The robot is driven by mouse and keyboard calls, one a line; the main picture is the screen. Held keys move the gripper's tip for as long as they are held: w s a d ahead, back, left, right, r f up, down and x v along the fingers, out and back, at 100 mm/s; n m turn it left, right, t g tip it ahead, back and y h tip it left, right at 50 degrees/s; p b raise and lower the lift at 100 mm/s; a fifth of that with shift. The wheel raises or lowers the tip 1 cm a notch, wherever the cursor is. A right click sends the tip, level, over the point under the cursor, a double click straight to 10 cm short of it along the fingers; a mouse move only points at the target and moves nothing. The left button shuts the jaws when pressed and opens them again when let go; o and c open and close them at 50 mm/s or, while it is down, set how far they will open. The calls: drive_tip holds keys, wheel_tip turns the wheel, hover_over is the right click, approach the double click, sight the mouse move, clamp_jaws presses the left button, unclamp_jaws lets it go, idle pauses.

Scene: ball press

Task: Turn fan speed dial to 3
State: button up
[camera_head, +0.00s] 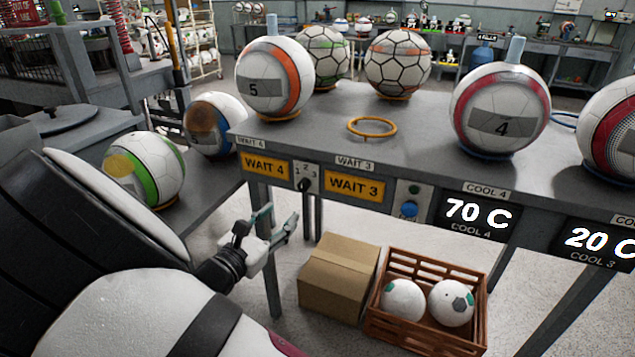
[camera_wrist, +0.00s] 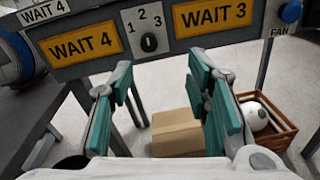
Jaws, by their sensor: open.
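The fan speed dial (camera_head: 305,185) is a small black knob on the front edge of the grey table, between the yellow WAIT 4 and WAIT 3 signs. In the wrist view the dial (camera_wrist: 149,43) sits under a white plate numbered 1, 2, 3. Its white mark looks roughly upright, toward the 2. My gripper (camera_head: 276,222) is below and left of the dial in the head view. In the wrist view my gripper's (camera_wrist: 160,74) green-padded fingers are spread and empty, with the dial above and between their tips, apart from them.
A blue FAN button (camera_wrist: 290,12) is right of WAIT 3. Balls (camera_head: 275,78) and an orange ring (camera_head: 371,127) are on the tabletop. A cardboard box (camera_head: 338,280) and a brown crate (camera_head: 382,338) with two balls stand on the floor below. A table leg (camera_head: 266,265) is near my gripper.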

sight(302, 188)
drive_tip(key=shift+n+t+y, duration=0.4)
drive_tip(key=shift+n+y, duration=0.1)
drive_tip(key=shift+n, duration=0.1)
drive_tip(key=b+x, duration=0.1)
drive_tip(key=x, duration=0.7)
drive_tip(key=a+f+b+x, duration=0.1)
drive_tip(key=x, duration=0.3)
drive_tip(key=shift+w+d+b, duration=0.1)
drive_tip(key=shift+w+b, duration=0.2)
drive_tip(key=shift+w, duration=0.15)
clamp_jaws()
